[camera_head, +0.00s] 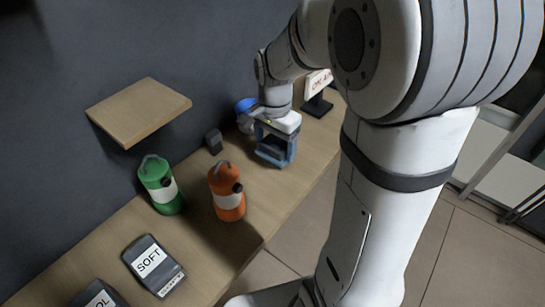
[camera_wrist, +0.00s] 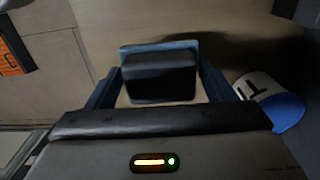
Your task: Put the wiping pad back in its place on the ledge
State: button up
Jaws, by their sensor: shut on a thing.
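The wiping pad, a dark block with a blue-grey base (camera_wrist: 160,82), sits between the two blue fingers of my gripper (camera_wrist: 160,70). My gripper (camera_head: 276,148) is shut on it. In the head view the pad shows only as a small dark shape between the fingers, low over the far part of the wooden ledge (camera_head: 285,188). I cannot tell whether its base touches the wood. A separate small wooden shelf (camera_head: 138,108) juts from the wall at the left and is bare on top.
A blue-and-white container (camera_head: 246,106) stands close beside my gripper; it also shows in the wrist view (camera_wrist: 280,108). A small dark block (camera_head: 213,141), orange bottle (camera_head: 227,192), green bottle (camera_head: 160,186), SOFT case (camera_head: 153,266), another dark case (camera_head: 98,295) and sign (camera_head: 318,86) stand along the ledge.

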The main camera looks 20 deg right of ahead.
aim_at(275, 156)
jog(key=shift+f, duration=2.35)
jog(key=o, duration=0.9)
